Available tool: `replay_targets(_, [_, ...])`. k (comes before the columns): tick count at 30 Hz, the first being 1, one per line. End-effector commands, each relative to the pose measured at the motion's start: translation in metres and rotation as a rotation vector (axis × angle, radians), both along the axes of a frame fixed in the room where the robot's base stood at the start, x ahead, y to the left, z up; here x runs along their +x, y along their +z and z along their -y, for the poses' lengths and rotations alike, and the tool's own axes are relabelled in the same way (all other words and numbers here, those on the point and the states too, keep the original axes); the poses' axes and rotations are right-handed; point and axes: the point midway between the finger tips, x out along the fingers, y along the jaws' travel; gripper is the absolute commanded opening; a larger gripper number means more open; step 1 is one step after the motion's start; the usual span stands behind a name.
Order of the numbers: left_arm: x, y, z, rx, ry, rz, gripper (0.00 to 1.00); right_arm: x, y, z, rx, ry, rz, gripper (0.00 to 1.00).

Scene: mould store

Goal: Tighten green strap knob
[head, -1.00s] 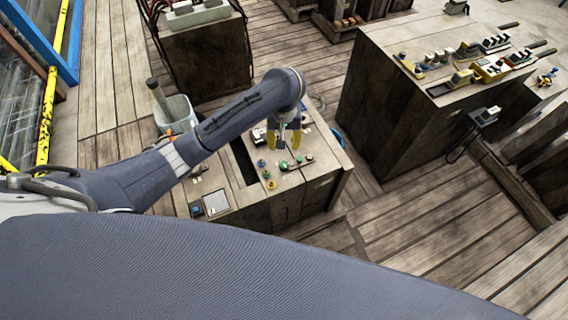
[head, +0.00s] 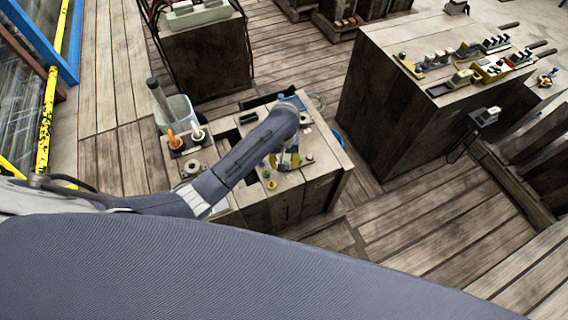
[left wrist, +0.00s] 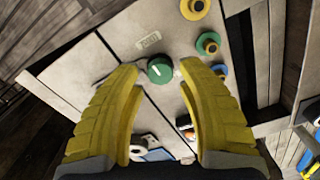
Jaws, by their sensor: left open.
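The green knob (left wrist: 160,69), round with a pale pointer line, sits on a light wooden cabinet top (left wrist: 75,72) in the left wrist view. My left gripper (left wrist: 160,73) has yellow ribbed fingers and is open. Its fingertips show on either side of the green knob, with gaps; I cannot tell how far above the top they are. In the head view my left gripper (head: 287,160) is over the right part of the low cabinet (head: 318,172), partly covered by my own arm. Which knob is the green one there is unclear. My right gripper is not in view.
Beside the green knob are a green-and-yellow knob (left wrist: 208,44), another at the top edge (left wrist: 194,8) and a blue one (left wrist: 220,71). A grey bin (head: 178,112) and an orange handle (head: 174,139) stand left of my forearm. A larger cabinet (head: 385,110) stands right.

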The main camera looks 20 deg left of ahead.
Motion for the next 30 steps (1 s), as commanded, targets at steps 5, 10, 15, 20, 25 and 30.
replay_targets(5, [0.000, -0.014, -0.001, 0.001, 0.002, 0.000, 0.38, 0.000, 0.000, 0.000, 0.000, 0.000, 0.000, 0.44])
replay_targets(10, [0.000, -0.019, 0.000, 0.000, 0.000, 0.001, 0.38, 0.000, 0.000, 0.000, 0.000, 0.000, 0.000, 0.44])
replay_targets(15, [0.000, -0.021, -0.001, 0.001, 0.000, 0.002, 0.38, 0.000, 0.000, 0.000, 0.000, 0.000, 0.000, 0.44])
replay_targets(20, [0.000, -0.021, -0.001, 0.001, 0.000, 0.002, 0.38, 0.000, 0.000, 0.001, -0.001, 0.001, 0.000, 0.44])
replay_targets(25, [0.000, -0.020, 0.000, 0.001, 0.000, 0.002, 0.22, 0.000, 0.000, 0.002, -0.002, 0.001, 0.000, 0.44])
replay_targets(30, [0.000, -0.020, 0.000, 0.001, 0.000, 0.002, 0.02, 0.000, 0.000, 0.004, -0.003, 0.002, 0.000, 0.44])
